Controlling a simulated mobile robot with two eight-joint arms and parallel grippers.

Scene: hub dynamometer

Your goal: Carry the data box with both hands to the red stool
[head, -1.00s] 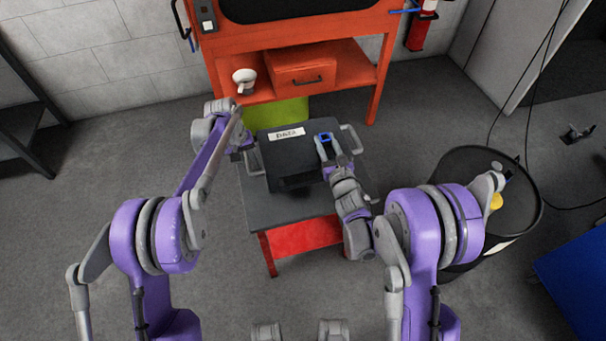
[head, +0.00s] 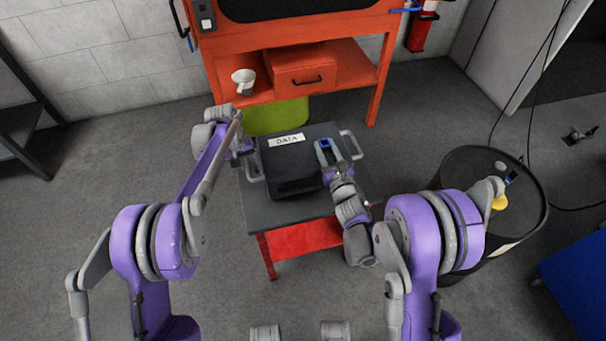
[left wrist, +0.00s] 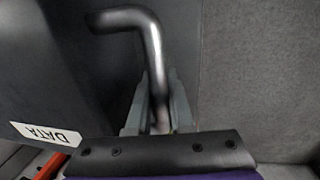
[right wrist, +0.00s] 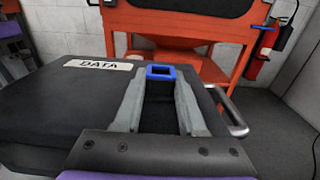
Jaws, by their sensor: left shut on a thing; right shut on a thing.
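The black data box (head: 300,158), with a white DATA label, is over the dark top of the red stool (head: 305,237). Whether it rests there or hangs just above is unclear. My left gripper (head: 247,150) is shut on the box's left metal handle (left wrist: 152,55); the handle passes between its fingers in the left wrist view. My right gripper (head: 325,146) is over the box's right part. In the right wrist view its fingers close on a small blue square-framed piece (right wrist: 160,72). The right handle (right wrist: 230,112) lies outside those fingers, to their right.
An orange bench (head: 340,75) with a drawer and a white cup-like thing (head: 243,80) stands behind the stool. A green bin (head: 278,117) is under it. A black barrel (head: 520,220) stands at right, a blue object (head: 580,265) beyond it.

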